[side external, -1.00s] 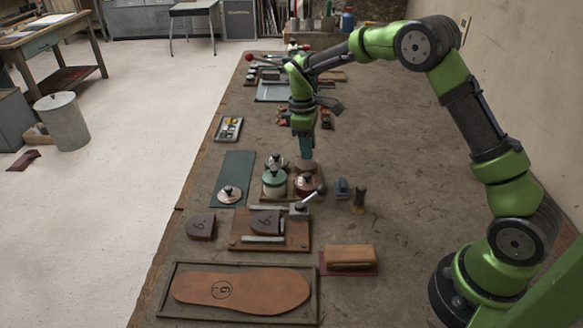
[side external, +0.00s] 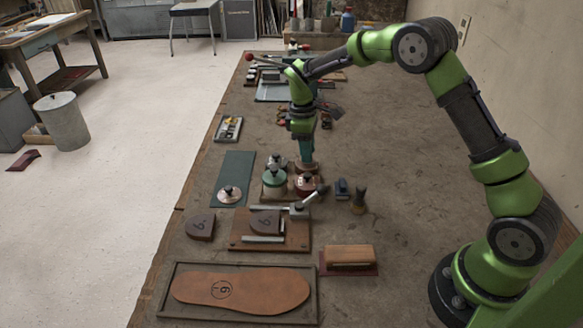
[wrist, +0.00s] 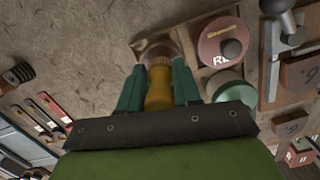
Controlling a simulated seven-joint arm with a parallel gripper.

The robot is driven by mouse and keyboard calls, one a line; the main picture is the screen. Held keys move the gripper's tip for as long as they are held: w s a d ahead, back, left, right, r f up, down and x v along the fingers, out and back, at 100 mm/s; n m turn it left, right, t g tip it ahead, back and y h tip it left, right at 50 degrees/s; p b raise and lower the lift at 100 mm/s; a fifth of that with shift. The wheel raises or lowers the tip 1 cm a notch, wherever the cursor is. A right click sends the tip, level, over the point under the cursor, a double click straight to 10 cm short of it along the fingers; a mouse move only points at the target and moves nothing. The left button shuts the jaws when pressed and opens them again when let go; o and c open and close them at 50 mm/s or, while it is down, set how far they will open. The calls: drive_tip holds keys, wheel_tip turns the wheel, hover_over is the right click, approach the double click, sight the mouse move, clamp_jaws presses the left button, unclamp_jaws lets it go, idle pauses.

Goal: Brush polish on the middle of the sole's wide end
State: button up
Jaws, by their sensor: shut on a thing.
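The brown sole (side external: 265,290) lies flat in a dark shallow tray (side external: 168,312) at the front, with a circled 6 stamped left of its middle. My gripper (side external: 306,160) is far behind it, pointing down beside the jars. In the wrist view its teal fingers (wrist: 158,88) are shut on the yellow handle of a brush (wrist: 158,92). The brush's lower end is over or in a round brown opening in the wooden stand (wrist: 148,42); the bristles are hidden.
A red-lidded jar (side external: 306,184) and a green-lidded jar (side external: 274,182) stand close to the gripper. A clamp board (side external: 240,242) with a metal lever and a wooden block (side external: 349,255) lie between jars and sole. The bench at right is mostly clear.

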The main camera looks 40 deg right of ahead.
drive_tip(key=shift+f, duration=0.65)
idle(1.1)
drive_tip(key=shift+r, duration=0.1)
drive_tip(key=shift+r, duration=3.5)
